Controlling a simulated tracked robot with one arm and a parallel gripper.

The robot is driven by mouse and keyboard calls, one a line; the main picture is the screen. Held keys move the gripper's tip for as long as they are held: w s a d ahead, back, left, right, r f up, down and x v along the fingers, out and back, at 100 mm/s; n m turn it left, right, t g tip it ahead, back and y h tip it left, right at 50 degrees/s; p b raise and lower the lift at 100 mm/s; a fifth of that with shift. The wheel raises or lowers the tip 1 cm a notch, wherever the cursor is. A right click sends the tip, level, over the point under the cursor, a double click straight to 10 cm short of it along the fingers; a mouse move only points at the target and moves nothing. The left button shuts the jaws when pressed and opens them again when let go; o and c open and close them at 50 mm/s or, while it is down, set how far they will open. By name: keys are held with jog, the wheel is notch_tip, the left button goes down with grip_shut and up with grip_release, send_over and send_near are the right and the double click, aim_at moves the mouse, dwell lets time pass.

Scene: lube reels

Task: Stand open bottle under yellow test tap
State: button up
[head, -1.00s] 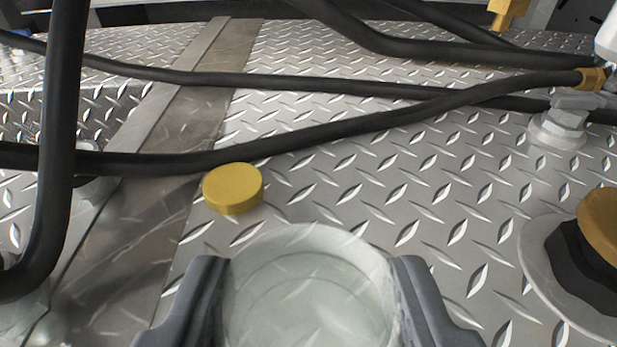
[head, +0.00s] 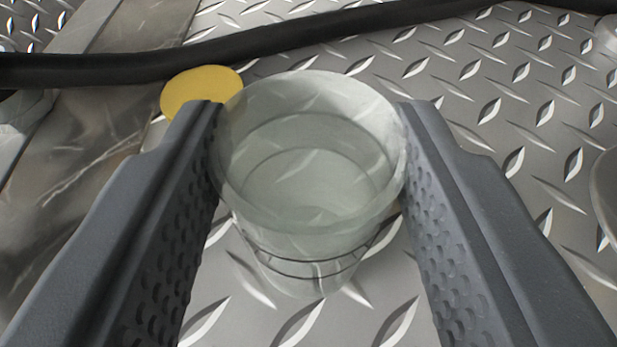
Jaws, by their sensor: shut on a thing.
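The open bottle (head: 310,245) is a clear, wide-mouthed vessel without a lid, seen from above at a slant in the head view. Its mouth faces up toward the camera, and thin dark lines ring its lower wall. My gripper (head: 308,116) is shut on it, with one dark grey finger against each side near the rim. The bottle is over the tread plate; whether its base touches the plate I cannot tell. A round yellow cap (head: 197,90) lies just beyond the left fingertip, partly hidden by it. The yellow test tap is not in view now.
A thick black hose (head: 330,32) crosses behind the bottle and cap. A smooth metal strip (head: 90,150) runs along the left.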

jog(key=shift+f, duration=0.1)
jog(key=o, duration=1.3)
jog(key=shift+r, duration=0.2)
jog(key=shift+s+r, duration=0.15)
jog(key=shift+s, duration=0.25)
jog(key=v, duration=1.1)
jog(key=shift+p, duration=0.4)
jog(key=shift+s, duration=0.1)
jog(key=shift+r, duration=0.1)
